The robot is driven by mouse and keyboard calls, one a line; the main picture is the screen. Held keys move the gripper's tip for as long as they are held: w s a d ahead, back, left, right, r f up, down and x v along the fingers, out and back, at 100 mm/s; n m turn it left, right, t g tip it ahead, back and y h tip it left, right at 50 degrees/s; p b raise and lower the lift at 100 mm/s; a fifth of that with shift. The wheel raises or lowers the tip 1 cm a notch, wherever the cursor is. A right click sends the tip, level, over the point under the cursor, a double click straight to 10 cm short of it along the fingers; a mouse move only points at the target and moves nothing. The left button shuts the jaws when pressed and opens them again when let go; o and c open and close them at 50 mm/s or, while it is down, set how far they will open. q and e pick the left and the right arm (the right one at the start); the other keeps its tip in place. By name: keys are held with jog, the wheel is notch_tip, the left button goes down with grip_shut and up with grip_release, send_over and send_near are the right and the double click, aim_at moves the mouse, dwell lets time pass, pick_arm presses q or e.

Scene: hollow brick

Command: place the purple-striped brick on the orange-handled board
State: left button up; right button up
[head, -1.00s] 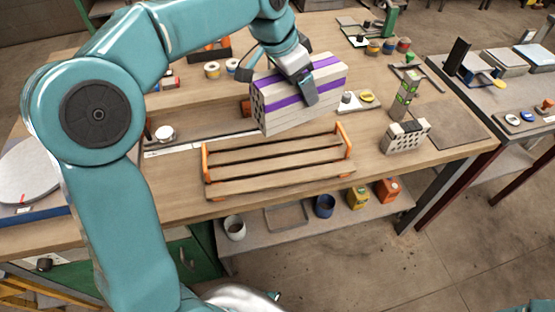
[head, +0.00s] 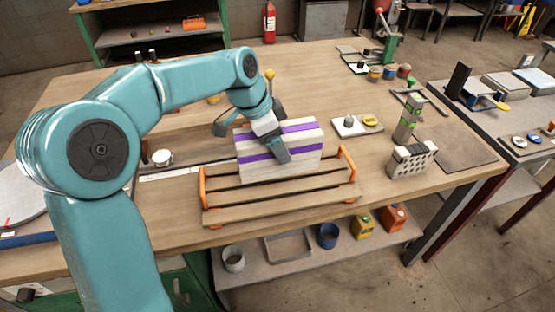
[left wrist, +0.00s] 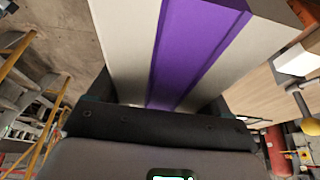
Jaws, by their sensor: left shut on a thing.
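The purple-striped brick (head: 303,146) is a pale block with two purple bands, seen in the head view at the middle of the workbench. It is level, over the rear part of the orange-handled board (head: 285,207); whether it touches the slats I cannot tell. The board is slatted wood with an orange handle at each end. My left gripper (head: 275,146) is shut across the brick from above. In the left wrist view the brick (left wrist: 135,45) fills the space between the fingers, its purple band running down the middle. My right gripper is not in view.
A smaller perforated block (head: 411,160) and a grey-green upright stand (head: 408,118) are right of the board. A white round jar (head: 162,157) is at left. A shelf with cups and tins (head: 329,235) is below the bench front.

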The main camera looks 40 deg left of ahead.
pick_arm(q)
notch_tip(320, 180, down, 5)
jog(key=shift+w+f+b, duration=0.1)
jog(key=shift+b, duration=0.2)
jog(key=o, duration=1.7)
jog(key=shift+f, duration=0.1)
jog(key=shift+r, duration=0.25)
jog(key=p+v, duration=0.1)
jog(key=v, duration=1.1)
jog(key=shift+f, duration=0.1)
